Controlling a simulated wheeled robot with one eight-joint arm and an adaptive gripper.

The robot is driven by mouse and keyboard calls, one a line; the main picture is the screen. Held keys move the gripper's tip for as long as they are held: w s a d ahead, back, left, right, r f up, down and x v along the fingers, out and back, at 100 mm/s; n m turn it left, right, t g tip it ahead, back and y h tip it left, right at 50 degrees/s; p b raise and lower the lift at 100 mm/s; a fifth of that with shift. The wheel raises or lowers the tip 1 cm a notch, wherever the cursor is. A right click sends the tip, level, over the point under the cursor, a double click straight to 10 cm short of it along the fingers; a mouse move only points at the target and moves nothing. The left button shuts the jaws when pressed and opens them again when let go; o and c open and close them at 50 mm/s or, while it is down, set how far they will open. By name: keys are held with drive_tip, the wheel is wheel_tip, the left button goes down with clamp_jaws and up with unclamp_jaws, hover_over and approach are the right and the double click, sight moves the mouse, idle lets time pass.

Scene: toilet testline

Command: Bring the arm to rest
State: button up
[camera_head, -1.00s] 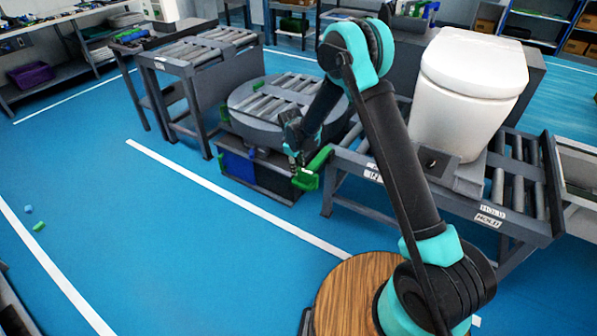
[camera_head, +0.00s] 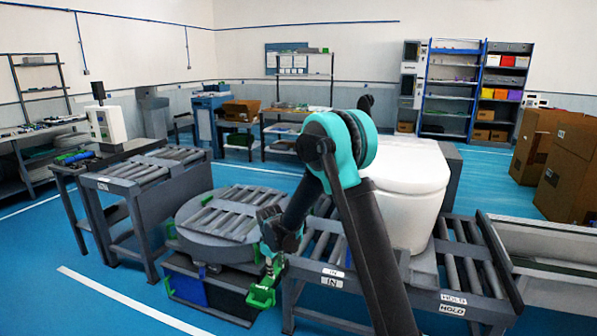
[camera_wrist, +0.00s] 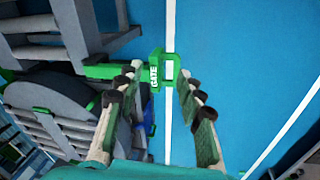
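My arm reaches out over the conveyor line in the head view, bent at its teal elbow. My gripper (camera_head: 270,258) hangs low between the round turntable and the conveyor that bears the toilet. In the wrist view my gripper (camera_wrist: 160,76) has its two fingers spread apart with nothing held between them. A green handle marked GATE (camera_wrist: 157,72) lies beyond the fingertips. That green handle (camera_head: 262,296) also shows just below my gripper in the head view; whether they touch I cannot tell.
A white toilet (camera_head: 408,185) stands on the roller conveyor (camera_head: 470,268) on the right. The round roller turntable (camera_head: 205,245) is left of my gripper, with another roller table (camera_head: 145,180) farther left. Cardboard boxes (camera_head: 565,170) stand at the right. Blue floor (camera_head: 60,300) is open at lower left.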

drive_tip(key=s+d+r+m, duration=0.3)
drive_tip(key=s+d+r, duration=0.25)
drive_tip(key=d, duration=0.35)
drive_tip(key=s+d+r+m, duration=0.35)
drive_tip(key=s+d, duration=0.25)
drive_tip(key=d, duration=0.3)
drive_tip(key=s+d+m+t, duration=0.1)
drive_tip(key=s+d+m, duration=0.1)
drive_tip(key=s+d, duration=0.3)
drive_tip(key=s+d+m+t, duration=0.1)
drive_tip(key=s+d+m, duration=0.2)
drive_tip(key=s, duration=0.8)
drive_tip(key=shift+s+d, duration=0.2)
drive_tip(key=shift+d, duration=0.8)
